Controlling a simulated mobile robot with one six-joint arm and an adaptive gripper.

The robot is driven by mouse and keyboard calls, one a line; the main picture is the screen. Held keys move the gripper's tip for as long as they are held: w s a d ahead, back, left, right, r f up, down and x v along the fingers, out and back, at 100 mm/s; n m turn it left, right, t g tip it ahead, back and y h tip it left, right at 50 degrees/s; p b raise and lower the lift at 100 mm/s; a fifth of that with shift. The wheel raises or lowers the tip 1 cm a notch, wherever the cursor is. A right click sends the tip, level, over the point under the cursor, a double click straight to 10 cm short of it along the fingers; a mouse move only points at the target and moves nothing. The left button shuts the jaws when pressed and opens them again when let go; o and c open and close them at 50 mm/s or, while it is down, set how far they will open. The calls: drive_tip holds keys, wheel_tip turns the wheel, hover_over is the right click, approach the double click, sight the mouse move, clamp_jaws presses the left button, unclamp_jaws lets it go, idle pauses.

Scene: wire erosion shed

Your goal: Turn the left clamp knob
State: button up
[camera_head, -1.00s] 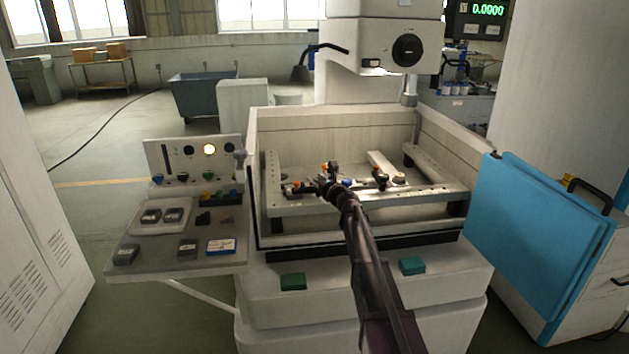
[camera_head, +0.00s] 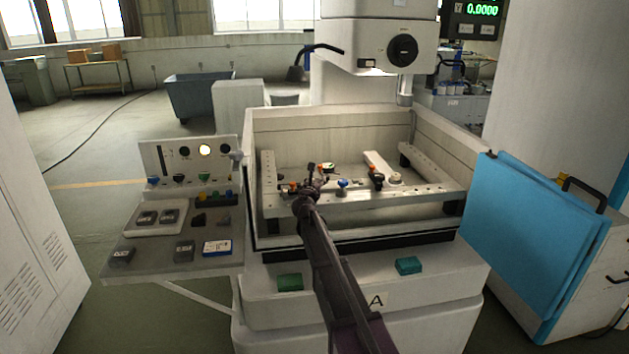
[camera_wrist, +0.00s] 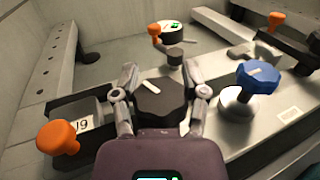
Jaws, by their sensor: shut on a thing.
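A dark lobed knob (camera_wrist: 162,102) with a white stripe on top sits between the two fingers of my gripper (camera_wrist: 160,90) in the wrist view. The fingers are shut on its left and right sides. A blue lobed knob (camera_wrist: 256,77), also with a white stripe, stands to the right on a round metal base, apart from my gripper. It shows in the head view (camera_head: 342,184) too. In the head view my gripper (camera_head: 311,185) is at the left part of the worktable frame (camera_head: 360,200); the held knob is largely hidden there.
An orange-knobbed lever (camera_wrist: 58,137) stands close left of my gripper, by a labelled block (camera_wrist: 84,122). Another orange-topped lever (camera_wrist: 154,31) stands behind, near a round green-faced dial (camera_wrist: 171,27). Tank walls (camera_head: 250,165) enclose the area. A blue panel (camera_head: 535,235) stands right.

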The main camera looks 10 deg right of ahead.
drive_tip(key=m+g+h, duration=0.1)
drive_tip(key=m+h, duration=0.1)
drive_tip(key=m+g+h, duration=0.1)
drive_tip(key=g+h, duration=0.1)
drive_tip(key=h, duration=0.1)
drive_tip(key=shift+d+m, duration=0.15)
drive_tip(key=shift+m, duration=0.25)
drive_tip(key=shift+s+d+m+g+h, duration=0.15)
drive_tip(key=shift+s+m+g+h, duration=0.05)
drive_tip(key=shift+m+g+h, duration=0.7)
drive_tip(key=shift+s+h, duration=0.1)
drive_tip(key=shift+h, duration=0.2)
drive_tip(key=o, duration=0.9)
drive_tip(key=shift+n+t+y, duration=0.5)
drive_tip(key=shift+y, duration=0.1)
